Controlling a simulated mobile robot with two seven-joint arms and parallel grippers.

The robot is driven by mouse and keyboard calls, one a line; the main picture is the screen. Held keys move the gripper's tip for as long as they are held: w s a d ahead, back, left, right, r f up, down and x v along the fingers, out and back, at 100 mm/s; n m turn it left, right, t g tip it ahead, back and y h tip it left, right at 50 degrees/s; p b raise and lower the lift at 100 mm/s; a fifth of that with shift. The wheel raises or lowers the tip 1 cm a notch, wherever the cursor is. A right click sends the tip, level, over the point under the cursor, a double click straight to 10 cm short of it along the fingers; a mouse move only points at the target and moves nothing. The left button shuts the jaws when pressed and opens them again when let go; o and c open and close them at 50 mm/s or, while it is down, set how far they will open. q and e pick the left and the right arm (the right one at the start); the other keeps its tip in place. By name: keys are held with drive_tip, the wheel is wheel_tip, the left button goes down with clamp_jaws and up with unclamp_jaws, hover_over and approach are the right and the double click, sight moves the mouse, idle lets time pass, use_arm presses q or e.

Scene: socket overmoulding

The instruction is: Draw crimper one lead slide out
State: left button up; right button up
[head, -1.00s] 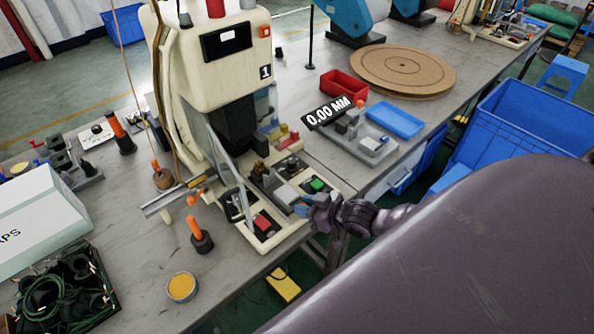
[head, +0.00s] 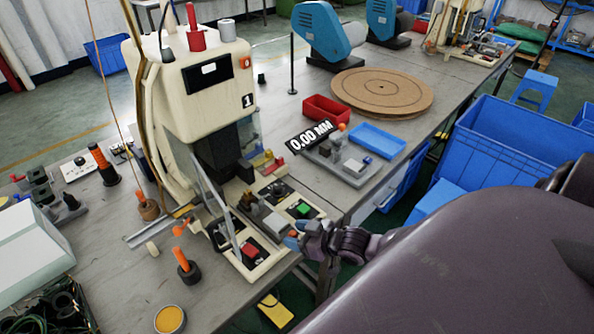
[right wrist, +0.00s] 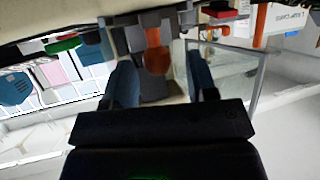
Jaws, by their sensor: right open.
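Crimper one (head: 190,95) is the cream machine marked "1", standing on the grey bench. Its front base carries a green button (head: 303,208), a red button (head: 250,250) and grey blocks (head: 275,222). My right gripper (head: 293,240) is at the front edge of that base. In the right wrist view its two blue fingers (right wrist: 163,85) are apart. An orange knob (right wrist: 157,58) on a grey part, which looks like the lead slide, shows between and beyond them. Contact cannot be told. The green button also shows in the right wrist view (right wrist: 62,43). My left gripper is out of view.
A clear guard panel (right wrist: 232,75) stands beside the right finger. An orange-handled tool (head: 186,265) and a yellow tin (head: 170,319) are on the bench at front left. A gauge fixture (head: 345,165), red bin (head: 326,108) and blue tray (head: 377,140) lie to the right.

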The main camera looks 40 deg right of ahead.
drive_tip(key=v, duration=1)
drive_tip(key=shift+s, duration=0.25)
drive_tip(key=shift+d+r, duration=0.1)
drive_tip(key=shift+d, duration=0.05)
